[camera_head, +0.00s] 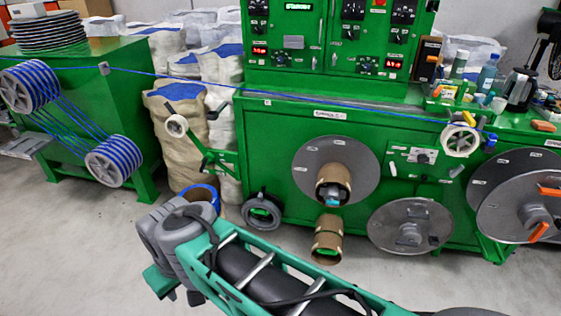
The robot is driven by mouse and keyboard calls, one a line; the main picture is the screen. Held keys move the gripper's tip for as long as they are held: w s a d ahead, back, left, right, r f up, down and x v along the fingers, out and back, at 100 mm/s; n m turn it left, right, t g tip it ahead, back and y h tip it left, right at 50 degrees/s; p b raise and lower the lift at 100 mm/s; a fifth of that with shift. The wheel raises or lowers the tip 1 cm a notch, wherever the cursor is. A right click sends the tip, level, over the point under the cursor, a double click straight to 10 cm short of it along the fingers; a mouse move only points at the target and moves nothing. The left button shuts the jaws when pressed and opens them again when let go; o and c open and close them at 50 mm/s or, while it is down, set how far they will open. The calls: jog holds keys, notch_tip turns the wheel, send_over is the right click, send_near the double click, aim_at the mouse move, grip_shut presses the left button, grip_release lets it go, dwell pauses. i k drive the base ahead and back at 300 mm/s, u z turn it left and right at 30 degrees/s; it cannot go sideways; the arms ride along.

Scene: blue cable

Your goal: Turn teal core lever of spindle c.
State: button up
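A large grey disc (310,160) is mounted on the front of the green machine, below a small label (330,114) whose text is hard to read. A brown cardboard core (345,174) sticks out from the disc. A small teal part (333,201), seemingly the core lever, shows inside the core's open end; its exact angle is too small to tell. My arm, teal and grey, lies across the bottom of the view, apart from the disc and core. No gripper fingers can be made out.
A loose cardboard core (327,240) is below the spindle, a dark ring (262,211) to its left. Other grey discs (410,226) are at right. Blue cable (200,78) runs across the machine front. Bare floor (90,240) is at left.

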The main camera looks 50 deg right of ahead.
aim_at(331, 202)
jog(key=z, duration=0.95)
jog(key=k, duration=1.2)
jog(key=z, duration=1.4)
jog(key=i, duration=1.2)
jog(key=u, duration=0.35)
jog(key=k, duration=1.05)
jog(key=u, duration=0.3)
jog(key=i, duration=0.85)
jog(key=u, duration=0.15)
